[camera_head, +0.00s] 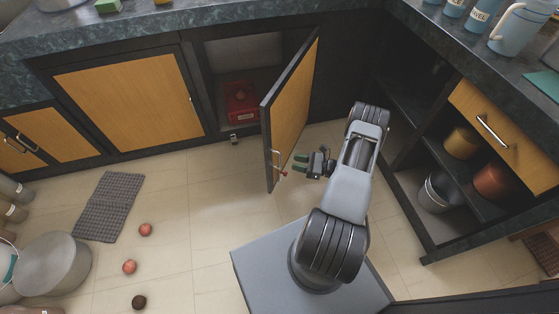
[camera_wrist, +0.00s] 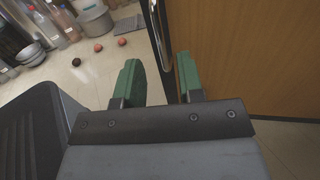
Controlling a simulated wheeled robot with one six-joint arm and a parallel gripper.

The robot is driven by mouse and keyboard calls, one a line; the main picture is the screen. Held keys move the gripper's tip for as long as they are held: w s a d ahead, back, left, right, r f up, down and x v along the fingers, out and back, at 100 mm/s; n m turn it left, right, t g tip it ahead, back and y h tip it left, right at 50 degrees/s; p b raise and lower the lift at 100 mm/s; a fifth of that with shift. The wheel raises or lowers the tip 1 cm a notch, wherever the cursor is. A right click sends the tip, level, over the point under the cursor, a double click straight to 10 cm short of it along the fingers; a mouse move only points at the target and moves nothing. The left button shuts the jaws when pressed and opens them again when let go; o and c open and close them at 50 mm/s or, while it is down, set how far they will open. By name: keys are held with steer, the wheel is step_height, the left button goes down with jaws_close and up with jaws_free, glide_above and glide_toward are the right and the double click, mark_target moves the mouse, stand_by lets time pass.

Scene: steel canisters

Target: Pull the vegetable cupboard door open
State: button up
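The cupboard door (camera_head: 290,113) is an orange-brown wood panel with a dark frame. It stands swung well out from its cupboard (camera_head: 243,55), and a red crate (camera_head: 241,101) shows inside. Its metal handle (camera_head: 277,160) is near the free lower edge. The door fills the right of the wrist view (camera_wrist: 245,50), with the handle (camera_wrist: 159,35) upright near its edge. My gripper (camera_head: 297,164) is just right of the handle, its green fingers apart. In the wrist view the handle lies ahead, between the fingers' directions (camera_wrist: 158,63), and nothing is held. I cannot tell whether a finger touches the door.
A dark counter (camera_head: 150,27) runs above the cupboards. An open shelf unit with pots (camera_head: 440,191) stands at the right. Red balls (camera_head: 145,229), a dark ball (camera_head: 139,302), a grey mat (camera_head: 108,206) and a large pot (camera_head: 52,268) are at the left. The middle floor is clear.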

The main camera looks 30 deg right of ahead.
steer(key=b, duration=0.1)
glide_above(280, 168)
steer(key=shift+w+d, duration=0.2)
jaws_close()
stand_by(0.4)
